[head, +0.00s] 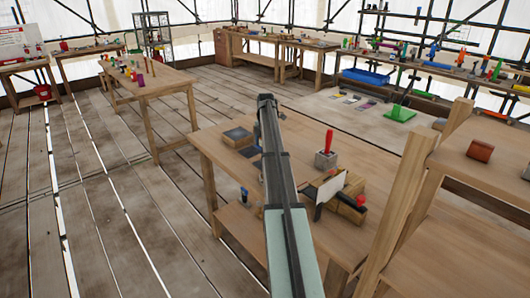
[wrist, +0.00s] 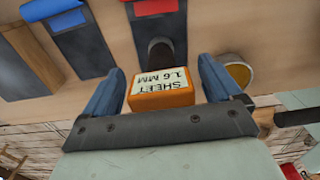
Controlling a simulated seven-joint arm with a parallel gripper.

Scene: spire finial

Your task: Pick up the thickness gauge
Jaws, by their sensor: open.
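In the wrist view, an orange block (wrist: 162,100) with a white label reading "SHEET 1.6 MM" lies between the fingers of my gripper (wrist: 162,88). I take it for the thickness gauge, but cannot be sure. A dark round stem (wrist: 160,54) shows just beyond it; I cannot tell if they are joined. My gripper is open, with one blue-grey finger on each side of the block and visible gaps. In the head view, my arm reaches over the near wooden bench (head: 225,150); I cannot make out the fingers or the gauge there.
On the bench stand a grey block with a red handle (head: 328,141) and a white card (head: 330,188). A shelf post (head: 405,205) rises at right.

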